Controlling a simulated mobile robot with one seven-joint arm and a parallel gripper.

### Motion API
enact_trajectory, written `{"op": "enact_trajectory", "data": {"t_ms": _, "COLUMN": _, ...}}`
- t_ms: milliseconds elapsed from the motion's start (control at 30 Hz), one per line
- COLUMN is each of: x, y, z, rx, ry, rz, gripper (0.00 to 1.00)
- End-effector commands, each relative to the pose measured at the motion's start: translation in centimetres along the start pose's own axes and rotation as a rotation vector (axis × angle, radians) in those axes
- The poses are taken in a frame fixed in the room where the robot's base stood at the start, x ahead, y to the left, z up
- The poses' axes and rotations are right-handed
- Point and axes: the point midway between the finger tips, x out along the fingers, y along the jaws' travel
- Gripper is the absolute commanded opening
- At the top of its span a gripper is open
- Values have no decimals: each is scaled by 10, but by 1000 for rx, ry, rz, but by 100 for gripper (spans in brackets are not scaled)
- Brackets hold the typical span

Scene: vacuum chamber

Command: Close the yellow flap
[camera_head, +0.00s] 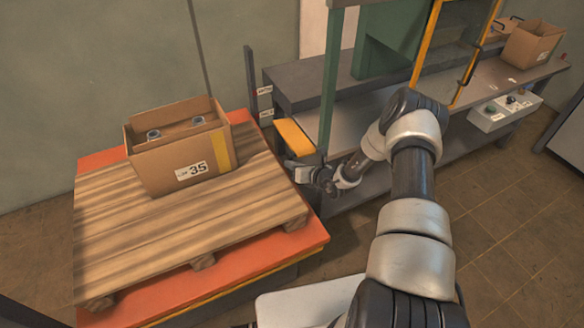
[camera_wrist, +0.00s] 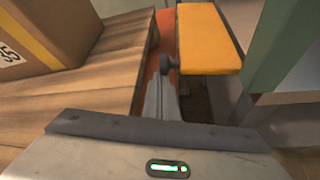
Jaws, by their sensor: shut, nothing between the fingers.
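The yellow flap (camera_head: 295,137) is a small flat panel at the left end of the grey workbench, beside the pallet. It lies about level with the bench top, sticking out toward the pallet. In the wrist view the yellow flap (camera_wrist: 208,38) shows at upper centre, with a grey edge along its left side. My gripper (camera_head: 294,169) is shut and empty, just below and in front of the flap's near edge. In the wrist view my gripper (camera_wrist: 169,68) points up between pallet and flap, its tip close to the flap's near left corner. I cannot tell whether they touch.
A cardboard box (camera_head: 180,150) marked 35 stands on a wooden pallet (camera_head: 110,235) over an orange platform (camera_head: 316,234). A green post (camera_head: 331,75) rises right of the flap. A yellow frame (camera_head: 424,45), a control box (camera_head: 505,111) and another carton (camera_head: 533,43) lie farther right.

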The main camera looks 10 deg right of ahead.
Motion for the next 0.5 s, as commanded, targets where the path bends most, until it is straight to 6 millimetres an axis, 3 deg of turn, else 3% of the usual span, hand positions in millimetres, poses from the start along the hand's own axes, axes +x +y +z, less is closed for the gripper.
{"op": "enact_trajectory", "data": {"t_ms": 500, "x": -23, "y": 0, "z": 46, "rx": 385, "ry": -10, "rz": 208, "gripper": 0}}
